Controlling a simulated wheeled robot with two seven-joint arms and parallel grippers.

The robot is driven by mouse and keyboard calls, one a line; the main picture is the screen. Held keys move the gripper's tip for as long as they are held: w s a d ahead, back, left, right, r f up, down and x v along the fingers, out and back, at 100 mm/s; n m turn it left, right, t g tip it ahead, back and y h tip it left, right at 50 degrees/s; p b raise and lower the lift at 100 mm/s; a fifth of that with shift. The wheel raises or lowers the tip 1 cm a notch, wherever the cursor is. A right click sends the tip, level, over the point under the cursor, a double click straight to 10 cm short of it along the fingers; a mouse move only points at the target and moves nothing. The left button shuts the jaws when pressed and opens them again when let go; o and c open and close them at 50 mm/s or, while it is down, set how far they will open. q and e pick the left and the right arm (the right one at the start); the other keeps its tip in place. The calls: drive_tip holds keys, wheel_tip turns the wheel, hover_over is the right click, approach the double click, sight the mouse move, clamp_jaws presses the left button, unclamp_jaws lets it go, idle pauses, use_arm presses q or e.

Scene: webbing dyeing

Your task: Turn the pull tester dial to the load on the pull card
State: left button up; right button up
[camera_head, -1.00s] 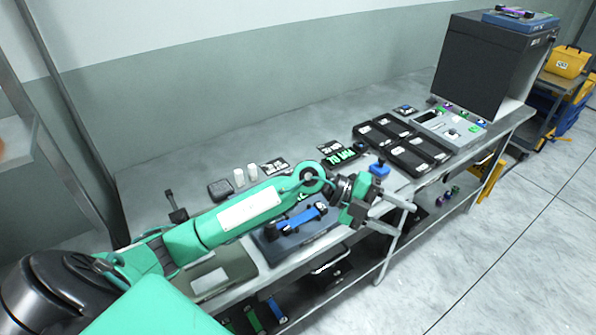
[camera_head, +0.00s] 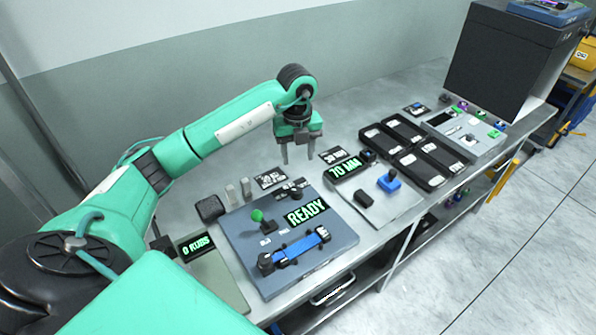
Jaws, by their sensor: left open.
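The pull tester seems to be the blue-grey plate (camera_head: 250,258) with a lit "READY" display (camera_head: 306,212). It carries a green-topped knob (camera_head: 258,216) and a blue strap (camera_head: 303,246) between dark clamps. A dark round part (camera_head: 297,189) at its far edge may be the dial; its setting is too small to read. A black card with white print (camera_head: 269,178) lies behind the plate, and a second one (camera_head: 332,154) lies further right. I cannot tell which is the pull card. My left gripper (camera_head: 300,153) is open and empty, fingers down, above the bench behind the plate.
Right of the plate stands a pale unit with a "70 MM" display (camera_head: 344,168) and a blue knob (camera_head: 389,181). Black trays (camera_head: 421,182) and a dark cabinet (camera_head: 497,62) lie beyond. Two pale cylinders (camera_head: 231,193) stand left of the cards. A "0 RUBS" display (camera_head: 196,246) is at left.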

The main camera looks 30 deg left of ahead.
use_arm(q)
drive_tip(key=p, duration=0.2)
hover_over(297, 190)
wheel_tip(297, 190, down, 6)
drive_tip(key=shift+s+d+f, duration=0.1)
wheel_tip(297, 190, down, 6)
drive_tip(key=shift+r+p, duration=0.25)
drive_tip(key=shift+p, duration=0.5)
drive_tip(key=shift+f, duration=0.7)
drive_tip(key=c, duration=1)
use_arm(e)
drive_tip(key=r, duration=0.1)
drive_tip(key=s+r, duration=0.1)
drive_tip(key=r, duration=0.1)
drive_tip(key=shift+s+d+r, duration=0.1)
drive_tip(key=shift+s+r, duration=0.1)
drive_tip(key=shift+r, duration=0.05)
